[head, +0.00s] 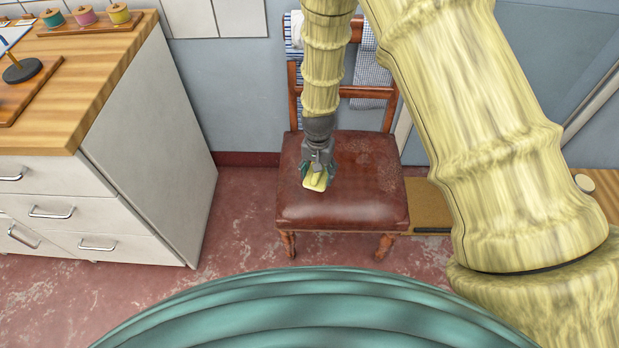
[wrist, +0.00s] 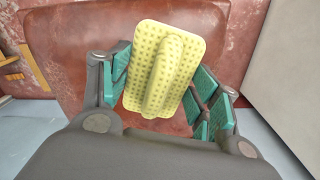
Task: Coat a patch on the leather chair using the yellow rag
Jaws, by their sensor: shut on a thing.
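The leather chair has a brown-red seat (head: 345,208) on wooden legs, and stands against the wall in the head view. Its seat also fills much of the wrist view (wrist: 75,65). A paler, scuffed area (head: 376,172) shows on the right and rear part of the seat. The yellow rag (head: 314,183) is a dimpled pad with a raised ridge, seen in the wrist view (wrist: 144,62). My gripper (head: 318,168) is shut on the rag, with teal finger pads either side of its ridge. It is over the seat's left half; I cannot tell whether the rag touches the leather.
A white cabinet with a wooden top (head: 110,50) stands left of the chair, bearing thread spools (head: 85,15). Checked cloths (head: 369,75) hang on the chair back. A cork-coloured mat (head: 428,208) lies on the floor to the right. The seat's front and right are clear.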

